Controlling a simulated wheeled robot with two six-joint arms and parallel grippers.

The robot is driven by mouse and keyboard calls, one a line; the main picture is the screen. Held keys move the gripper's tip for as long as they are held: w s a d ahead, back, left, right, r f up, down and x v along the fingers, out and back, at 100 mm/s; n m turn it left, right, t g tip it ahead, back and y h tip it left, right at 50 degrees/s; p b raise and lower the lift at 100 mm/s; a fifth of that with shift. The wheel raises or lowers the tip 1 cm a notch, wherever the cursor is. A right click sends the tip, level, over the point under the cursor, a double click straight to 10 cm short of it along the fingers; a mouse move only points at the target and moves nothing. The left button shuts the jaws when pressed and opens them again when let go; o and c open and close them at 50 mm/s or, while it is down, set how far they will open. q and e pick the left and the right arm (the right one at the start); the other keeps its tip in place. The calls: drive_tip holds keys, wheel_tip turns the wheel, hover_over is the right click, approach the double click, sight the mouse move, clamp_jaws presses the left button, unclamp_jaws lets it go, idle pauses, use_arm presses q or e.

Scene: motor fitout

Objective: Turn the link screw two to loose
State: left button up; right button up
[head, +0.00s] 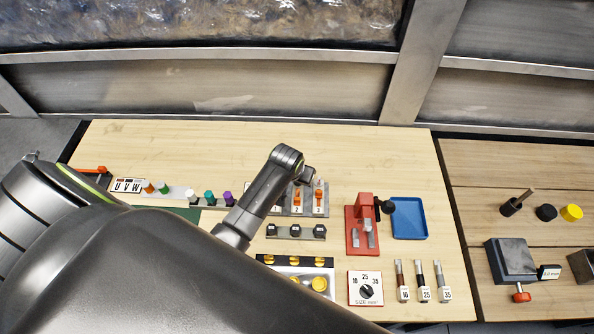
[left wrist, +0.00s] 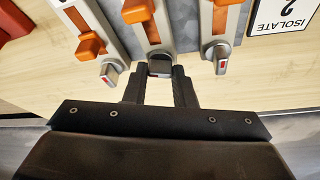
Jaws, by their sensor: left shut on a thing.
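The link panel with strips numbered 1, 2 and 3 (head: 297,209) stands at the middle of the table; strip 1 is partly behind my left arm. In the left wrist view, my left gripper (left wrist: 160,74) points at the middle strip. It is shut on the middle screw (left wrist: 160,66), a dark-looking head with a small red mark. Its middle orange link (left wrist: 136,12) is just beyond. The neighbouring screws, pale with red marks, stand free to the left (left wrist: 109,75) and right (left wrist: 221,56). In the head view the left gripper (head: 308,176) is small, with its fingertips hard to make out. My right gripper is not in view.
An orange link (left wrist: 88,46) sits left of the gripper, and an ISOLATE 2 card (left wrist: 284,12) lies at the right. A red fixture (head: 362,225), blue tray (head: 408,218) and size dial (head: 365,288) are to the right. Several coloured pegs stand left.

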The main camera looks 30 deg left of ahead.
use_arm(q)
drive_tip(key=shift+w+d+r+n+y, duration=0.1)
drive_tip(key=shift+n+y, duration=0.5)
drive_tip(key=shift+n, duration=1.4)
drive_tip(key=o, duration=1)
drive_tip(key=shift+s+d+r, duration=0.15)
drive_tip(key=shift+s+r, duration=0.1)
drive_tip(key=shift+r, duration=0.35)
drive_tip(key=shift+b+v, duration=1)
drive_tip(key=shift+v, duration=7)
drive_tip(key=shift+w+d, duration=0.15)
drive_tip(key=shift+w, duration=0.05)
